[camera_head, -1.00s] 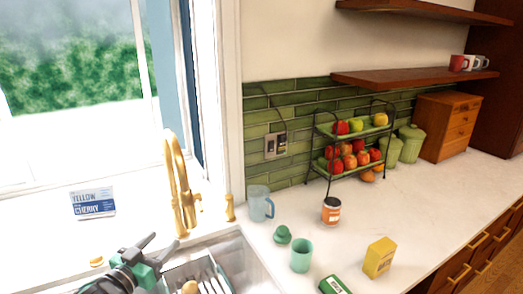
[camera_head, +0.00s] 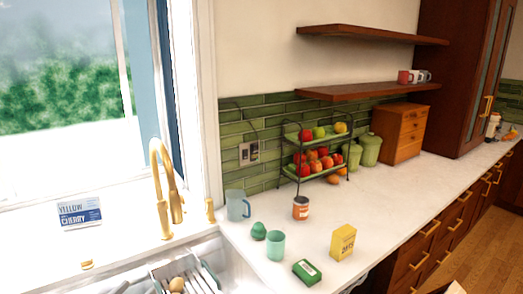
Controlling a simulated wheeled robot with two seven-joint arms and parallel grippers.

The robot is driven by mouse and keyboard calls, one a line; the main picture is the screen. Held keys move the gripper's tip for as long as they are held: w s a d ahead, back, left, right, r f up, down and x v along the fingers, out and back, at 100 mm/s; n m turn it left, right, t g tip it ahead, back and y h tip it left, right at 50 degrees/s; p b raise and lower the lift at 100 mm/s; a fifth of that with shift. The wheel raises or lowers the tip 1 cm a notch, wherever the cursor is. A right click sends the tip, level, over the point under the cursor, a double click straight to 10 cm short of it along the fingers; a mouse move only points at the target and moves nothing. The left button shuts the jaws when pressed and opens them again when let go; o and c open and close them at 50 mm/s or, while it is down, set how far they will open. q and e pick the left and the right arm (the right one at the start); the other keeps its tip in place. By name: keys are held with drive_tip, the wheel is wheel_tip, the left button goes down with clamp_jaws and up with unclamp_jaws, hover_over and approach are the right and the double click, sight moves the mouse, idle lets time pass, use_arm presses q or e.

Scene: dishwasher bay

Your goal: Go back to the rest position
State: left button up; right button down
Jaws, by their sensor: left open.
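Only a dark tip of my left gripper (camera_head: 122,288) shows at the bottom edge, over the front left of the sink (camera_head: 216,256); the rest of it is cut off. It is open, and no object shows at the visible tip. My right gripper is not in view. A rack (camera_head: 160,284) in the sink holds a roundish tan item (camera_head: 177,284) and pale upright pieces, apart from the visible gripper tip.
A gold faucet (camera_head: 166,190) rises behind the sink. On the counter stand a blue mug (camera_head: 237,206), a teal cup (camera_head: 275,246), a green box (camera_head: 307,272), a yellow box (camera_head: 343,242), a jar (camera_head: 300,208) and a fruit stand (camera_head: 315,160).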

use_arm(q)
drive_tip(key=s+d+f+g+y, duration=0.1)
drive_tip(key=s+f+g, duration=0.1)
drive_tip(key=s+f, duration=0.2)
drive_tip(key=s+d+f+g, duration=0.1)
drive_tip(key=s+f+g, duration=0.1)
drive_tip(key=s+f, duration=0.2)
drive_tip(key=s+d+f+g+y, duration=0.1)
drive_tip(key=s+d+f+g, duration=0.1)
drive_tip(key=s+f, duration=0.2)
drive_tip(key=shift+s+f+n+y, duration=0.1)
drive_tip(key=shift+f+n+y, duration=0.25)
drive_tip(key=shift+f, duration=0.3)
drive_tip(key=s+d+f+g, duration=0.2)
drive_tip(key=s+f+g, duration=0.1)
drive_tip(key=s, duration=0.5)
drive_tip(key=s+d+f+g, duration=0.15)
drive_tip(key=s+g, duration=0.25)
drive_tip(key=s, duration=0.4)
wheel_tip(320, 180, down, 33)
drive_tip(key=s+a+f+g, duration=0.1)
drive_tip(key=s+a+f, duration=0.1)
drive_tip(key=s+f, duration=0.7)
drive_tip(key=s+a+f+g, duration=0.1)
drive_tip(key=s+f, duration=0.8)
drive_tip(key=shift+s+a+f+y, duration=0.25)
drive_tip(key=shift+s+a+y, duration=0.1)
drive_tip(key=shift+a, duration=0.05)
